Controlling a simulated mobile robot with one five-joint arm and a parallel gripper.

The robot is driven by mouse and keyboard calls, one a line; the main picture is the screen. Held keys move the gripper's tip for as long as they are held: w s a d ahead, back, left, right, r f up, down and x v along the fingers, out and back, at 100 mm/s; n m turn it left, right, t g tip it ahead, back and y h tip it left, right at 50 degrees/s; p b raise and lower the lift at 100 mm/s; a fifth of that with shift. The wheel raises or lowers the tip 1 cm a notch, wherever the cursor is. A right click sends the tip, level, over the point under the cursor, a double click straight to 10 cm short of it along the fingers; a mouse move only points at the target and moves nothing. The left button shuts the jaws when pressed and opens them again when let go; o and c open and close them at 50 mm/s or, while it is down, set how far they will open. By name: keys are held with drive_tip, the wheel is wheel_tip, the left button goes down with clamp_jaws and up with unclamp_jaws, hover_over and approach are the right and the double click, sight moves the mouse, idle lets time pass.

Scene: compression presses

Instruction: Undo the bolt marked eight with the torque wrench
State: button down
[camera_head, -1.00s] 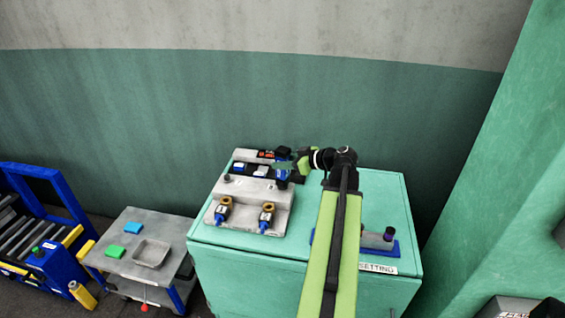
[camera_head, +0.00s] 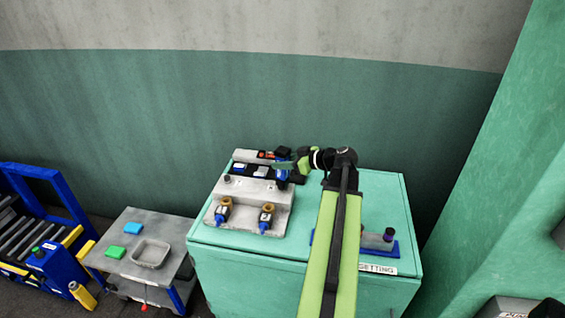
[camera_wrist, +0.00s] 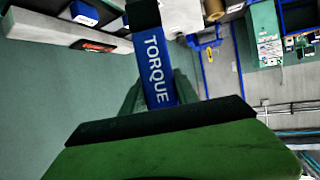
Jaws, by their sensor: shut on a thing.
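The torque wrench (camera_head: 282,178) is a blue and black tool. In the wrist view its blue side (camera_wrist: 158,72) reads TORQUE. My gripper (camera_head: 291,165) is shut on it at the back right of the grey fixture (camera_head: 240,187). In the wrist view the dark-edged green jaw hides the tool's lower part. Two brass-topped bolts with blue tags stand at the fixture's front, a left one (camera_head: 223,210) and a right one (camera_head: 266,216). Their markings are too small to read here, so I cannot tell which is eight. The wrench is apart from both.
The fixture sits on a green cabinet (camera_head: 225,238). A small dark knob (camera_head: 227,178) stands on its left. A blue plate with a purple-topped cylinder (camera_head: 388,234) lies to the right, partly behind my arm. A grey trolley with a tray (camera_head: 151,254) stands at the left.

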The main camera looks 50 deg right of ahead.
sight(283, 149)
drive_tip(key=shift+r, duration=0.1)
drive_tip(key=shift+r+p, duration=3)
drive_tip(key=shift+p, duration=0.1)
drive_tip(key=shift+d, duration=0.1)
